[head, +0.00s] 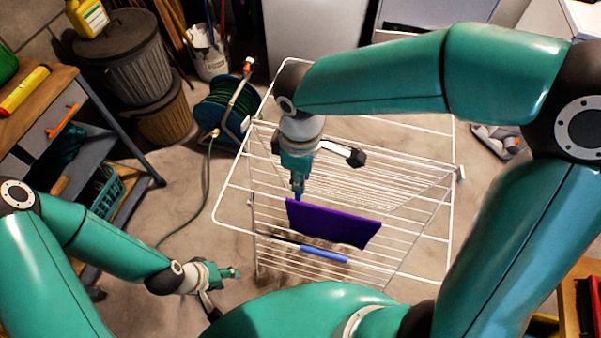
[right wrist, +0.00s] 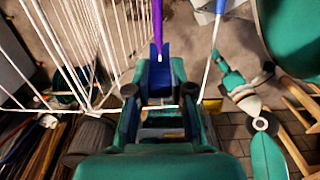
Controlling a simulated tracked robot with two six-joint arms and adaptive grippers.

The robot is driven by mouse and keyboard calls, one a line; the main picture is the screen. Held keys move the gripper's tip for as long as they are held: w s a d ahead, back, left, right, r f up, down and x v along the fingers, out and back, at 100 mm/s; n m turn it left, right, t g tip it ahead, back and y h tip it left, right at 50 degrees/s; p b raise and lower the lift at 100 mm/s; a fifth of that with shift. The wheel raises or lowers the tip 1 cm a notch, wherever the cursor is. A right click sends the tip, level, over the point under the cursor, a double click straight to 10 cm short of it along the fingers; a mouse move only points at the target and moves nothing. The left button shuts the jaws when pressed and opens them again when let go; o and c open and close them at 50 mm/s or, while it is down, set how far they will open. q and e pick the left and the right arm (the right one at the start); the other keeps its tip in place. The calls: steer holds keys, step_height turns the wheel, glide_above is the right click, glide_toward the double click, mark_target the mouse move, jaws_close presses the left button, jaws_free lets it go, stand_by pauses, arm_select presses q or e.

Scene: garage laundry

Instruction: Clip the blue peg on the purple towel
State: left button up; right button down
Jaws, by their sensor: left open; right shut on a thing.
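The purple towel (head: 335,222) hangs over the rods of a white drying rack in the head view. In the right wrist view its edge shows as a narrow purple strip (right wrist: 157,28). My right gripper (head: 298,186) points down at the towel's left upper corner. It is shut on the blue peg (head: 297,196), mostly hidden by the fingers. In the right wrist view the peg (right wrist: 160,74) sits between the fingers, its far end meeting the towel's edge; I cannot tell whether it grips the cloth. My left gripper (head: 224,287) is open and empty, low left of the rack.
The white drying rack (head: 233,186) fills the middle. A workbench (head: 60,100) and lidded bins (head: 125,70) are at the left.

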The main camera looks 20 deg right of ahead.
mark_target(301, 204)
steer(key=shift+f+b, duration=3.35)
steer(key=shift+f, duration=0.85)
steer(key=c, duration=1)
jaws_free()
steer(key=shift+o, duration=0.3)
